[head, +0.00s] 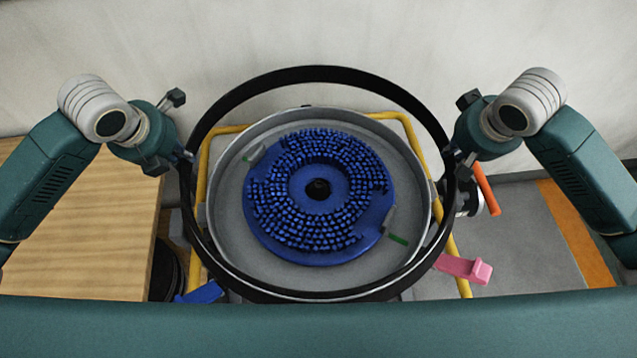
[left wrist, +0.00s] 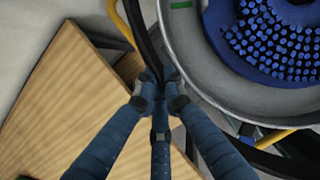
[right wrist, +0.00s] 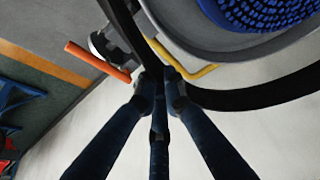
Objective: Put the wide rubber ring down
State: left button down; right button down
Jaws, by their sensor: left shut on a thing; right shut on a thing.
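The wide rubber ring (head: 318,73) is a large black hoop, held level between my two grippers. In the head view it encircles the grey round tank (head: 228,215) and seems to be above its rim; the exact height gap I cannot tell. My left gripper (head: 188,157) is shut on the ring's left side, and the ring runs between its fingers in the left wrist view (left wrist: 158,88). My right gripper (head: 452,152) is shut on the ring's right side, which also shows in the right wrist view (right wrist: 160,85).
A blue bristled disc (head: 345,250) lies in the tank. A yellow tube frame (head: 222,130) surrounds the tank. A wooden table (head: 90,240) stands at left. An orange handle (head: 486,189), a pink lever (head: 463,267) and a blue lever (head: 200,293) stick out around the tank. A wall is behind.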

dwell(0.3)
